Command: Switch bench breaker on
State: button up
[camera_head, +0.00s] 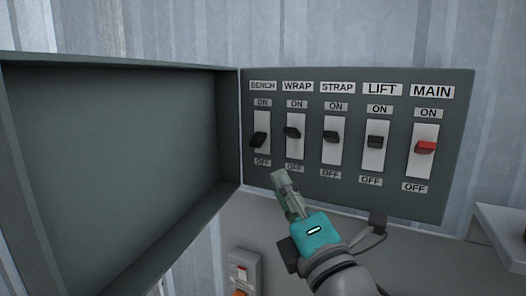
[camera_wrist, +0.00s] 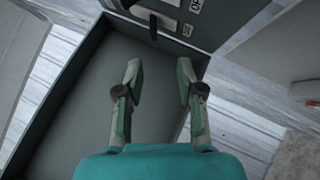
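The bench breaker (camera_head: 259,139) is a black lever under the BENCH label at the panel's left end. It sits low on its white plate, tilted toward OFF. My gripper (camera_head: 282,180) is just below and to the right of it in the head view, apart from the lever. In the wrist view my gripper (camera_wrist: 159,72) has its two green-grey fingers spread with nothing between them. A black lever (camera_wrist: 153,24), apparently the bench one, shows beyond the fingertips near the top edge. Its white plate is partly cut off there.
The grey panel (camera_head: 300,189) also carries the WRAP (camera_head: 292,132), STRAP (camera_head: 331,137) and LIFT (camera_head: 376,142) black levers and the red MAIN lever (camera_head: 425,147). The open box door (camera_head: 120,150) stands to the left. A small switch box (camera_head: 244,272) is below.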

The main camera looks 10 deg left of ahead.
aim_at(260, 147)
jog(key=x, duration=0.7)
jog(key=r+x, duration=0.1)
jog(key=x, duration=0.3)
jog(key=shift+s+a, duration=0.1)
jog(key=shift+s, duration=0.05)
grip_shut()
